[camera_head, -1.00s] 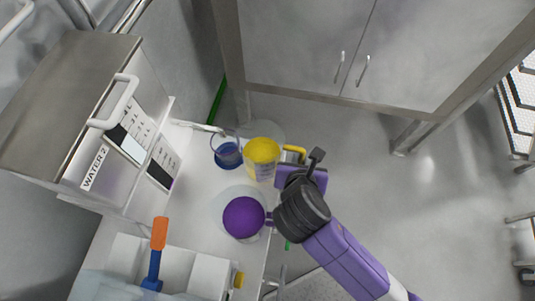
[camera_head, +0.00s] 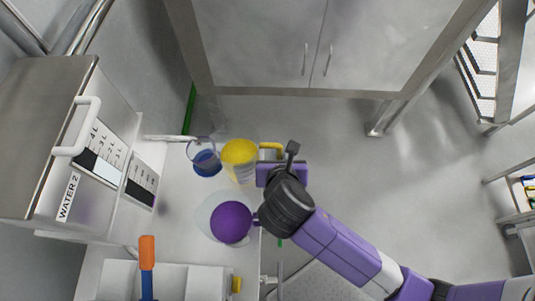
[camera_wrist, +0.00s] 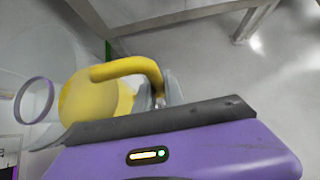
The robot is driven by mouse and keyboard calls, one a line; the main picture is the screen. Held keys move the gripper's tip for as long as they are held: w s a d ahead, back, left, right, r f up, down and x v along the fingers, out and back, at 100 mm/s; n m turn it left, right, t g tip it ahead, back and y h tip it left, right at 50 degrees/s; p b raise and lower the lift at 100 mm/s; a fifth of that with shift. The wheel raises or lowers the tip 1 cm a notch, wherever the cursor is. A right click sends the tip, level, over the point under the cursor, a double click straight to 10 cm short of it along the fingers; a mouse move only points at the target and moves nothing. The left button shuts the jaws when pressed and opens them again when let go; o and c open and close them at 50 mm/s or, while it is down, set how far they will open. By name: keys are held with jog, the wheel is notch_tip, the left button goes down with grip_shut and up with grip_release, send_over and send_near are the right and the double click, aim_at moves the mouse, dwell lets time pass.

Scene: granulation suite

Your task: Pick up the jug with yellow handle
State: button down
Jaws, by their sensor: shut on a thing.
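The jug with the yellow handle (camera_head: 239,160) stands on the white work surface in the head view. Yellow contents show through its clear wall, and its yellow handle (camera_head: 271,147) points right. In the wrist view the jug's yellow body (camera_wrist: 92,103) is at the left and its handle (camera_wrist: 135,68) curves over the jaws. My gripper (camera_head: 277,162) is at the handle side of the jug and is shut on the handle. The gripper body hides the lower handle and the fingertips. I cannot tell whether the jug's base touches the surface.
A clear vessel with blue contents (camera_head: 206,163) stands close left of the jug. A vessel with purple contents (camera_head: 231,223) stands in front, near my wrist. The WATER 2 tank (camera_head: 62,150) is at the left. Open floor lies to the right.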

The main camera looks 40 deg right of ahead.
notch_tip(320, 180, up, 20)
jog(key=p, duration=0.3)
jog(key=shift+p, duration=0.4)
